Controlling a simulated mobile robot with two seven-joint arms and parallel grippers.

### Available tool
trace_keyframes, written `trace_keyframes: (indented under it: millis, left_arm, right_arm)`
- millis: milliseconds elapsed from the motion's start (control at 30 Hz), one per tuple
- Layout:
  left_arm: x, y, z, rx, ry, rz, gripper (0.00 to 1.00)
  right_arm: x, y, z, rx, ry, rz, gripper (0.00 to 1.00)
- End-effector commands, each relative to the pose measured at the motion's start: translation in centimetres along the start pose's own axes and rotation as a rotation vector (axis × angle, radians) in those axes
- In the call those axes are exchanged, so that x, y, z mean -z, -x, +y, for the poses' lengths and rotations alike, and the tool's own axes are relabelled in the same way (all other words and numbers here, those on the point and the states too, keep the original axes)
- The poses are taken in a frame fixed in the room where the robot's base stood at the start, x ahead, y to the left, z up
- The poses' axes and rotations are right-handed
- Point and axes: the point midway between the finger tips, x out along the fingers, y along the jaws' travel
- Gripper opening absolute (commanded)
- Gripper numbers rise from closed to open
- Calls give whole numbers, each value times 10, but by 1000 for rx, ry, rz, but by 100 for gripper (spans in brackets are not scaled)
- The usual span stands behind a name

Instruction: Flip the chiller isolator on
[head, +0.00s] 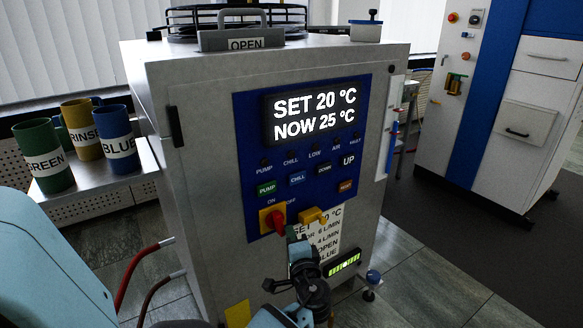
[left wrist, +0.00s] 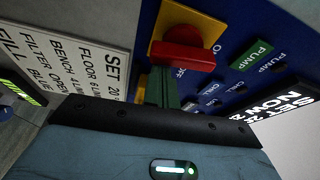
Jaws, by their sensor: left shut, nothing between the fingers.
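The chiller isolator is a red handle (head: 279,222) on a yellow plate (head: 265,217), low on the chiller's blue panel (head: 250,150). "ON" and "OFF" are printed above it; which one it points to, I cannot tell. In the left wrist view the red handle (left wrist: 187,57) and yellow plate (left wrist: 192,22) fill the upper middle. My left gripper (head: 291,234) is shut and empty, its green fingertips just below and right of the handle. They also show close to the handle in the left wrist view (left wrist: 160,88); contact is unclear. My right gripper is out of view.
A yellow block (head: 312,217) sticks out right of the isolator, above a printed instruction label (head: 325,240). Panel buttons lie above. Green, yellow and blue mugs (head: 118,132) stand on a left shelf. Red hoses (head: 135,270) run low left. A cabinet (head: 500,110) stands right.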

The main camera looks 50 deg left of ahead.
Motion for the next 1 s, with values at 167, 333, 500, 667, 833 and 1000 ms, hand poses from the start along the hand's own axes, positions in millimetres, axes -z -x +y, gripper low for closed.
trace_keyframes:
  millis: [167, 333, 500, 667, 833, 1000]
  left_arm:
    - [-1, 0, 1, -1, -2, -2, 0]
    - [-1, 0, 1, -1, -2, -2, 0]
    - [-1, 0, 1, -1, -2, -2, 0]
    - [-1, 0, 1, 0, -2, -2, 0]
    - [-1, 0, 1, 0, -1, -1, 0]
    - [-1, 0, 1, 0, -1, -1, 0]
  right_arm:
    - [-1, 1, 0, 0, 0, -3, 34]
    - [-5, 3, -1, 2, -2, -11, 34]
    - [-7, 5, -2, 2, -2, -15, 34]
    - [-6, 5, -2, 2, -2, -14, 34]
    - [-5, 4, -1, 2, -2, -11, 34]
    - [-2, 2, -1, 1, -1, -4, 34]
